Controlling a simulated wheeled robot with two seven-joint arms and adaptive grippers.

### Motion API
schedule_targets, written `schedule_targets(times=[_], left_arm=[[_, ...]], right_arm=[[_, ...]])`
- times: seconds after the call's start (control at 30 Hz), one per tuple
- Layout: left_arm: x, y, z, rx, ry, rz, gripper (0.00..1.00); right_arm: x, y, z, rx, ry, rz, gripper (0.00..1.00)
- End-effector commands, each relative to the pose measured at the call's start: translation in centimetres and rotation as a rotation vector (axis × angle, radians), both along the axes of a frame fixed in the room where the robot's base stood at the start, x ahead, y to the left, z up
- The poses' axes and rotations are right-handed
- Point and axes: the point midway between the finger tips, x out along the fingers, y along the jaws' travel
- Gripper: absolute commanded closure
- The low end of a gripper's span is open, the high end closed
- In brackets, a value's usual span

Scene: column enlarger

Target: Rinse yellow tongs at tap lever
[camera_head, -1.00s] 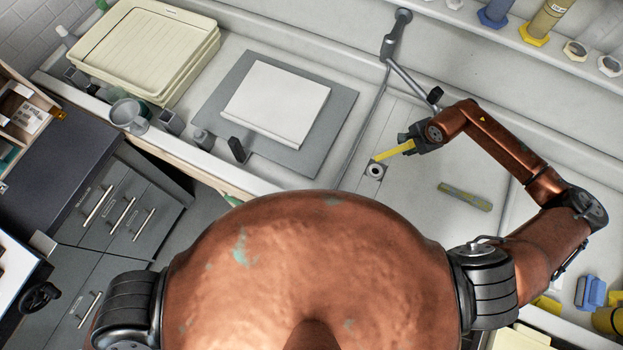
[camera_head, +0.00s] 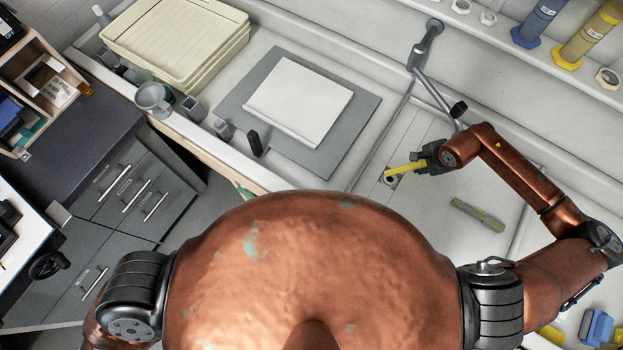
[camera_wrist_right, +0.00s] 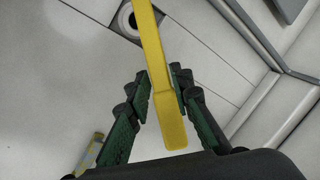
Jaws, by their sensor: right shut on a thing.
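The yellow tongs (camera_head: 404,173) are in my right gripper (camera_head: 428,162) over the sink, beside and partly over the round drain (camera_head: 390,179). In the right wrist view the yellow tongs (camera_wrist_right: 156,70) run between the green-padded fingers of my right gripper (camera_wrist_right: 160,92), which is shut on them. They reach up past the drain (camera_wrist_right: 128,20). The tap (camera_head: 436,94) is a grey arm from the back wall with a dark end (camera_head: 458,109), just behind my right gripper. I see no water. My left gripper is not in view.
A grey-yellow tool (camera_head: 477,215) lies in the sink right of my right gripper. A grey board (camera_head: 365,130) with a white sheet is to the left, with stacked cream trays (camera_head: 170,45) behind. Bottles stand on the back ledge.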

Motion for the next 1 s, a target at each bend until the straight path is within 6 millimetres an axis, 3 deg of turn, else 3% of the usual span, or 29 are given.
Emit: schedule_targets(times=[0.53,1.0], left_arm=[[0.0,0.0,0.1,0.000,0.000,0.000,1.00],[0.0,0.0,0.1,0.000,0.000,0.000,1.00]], right_arm=[[-3.3,2.6,0.0,0.000,0.001,0.001,1.00],[-3.7,2.8,0.0,0.000,0.000,-0.001,1.00]])
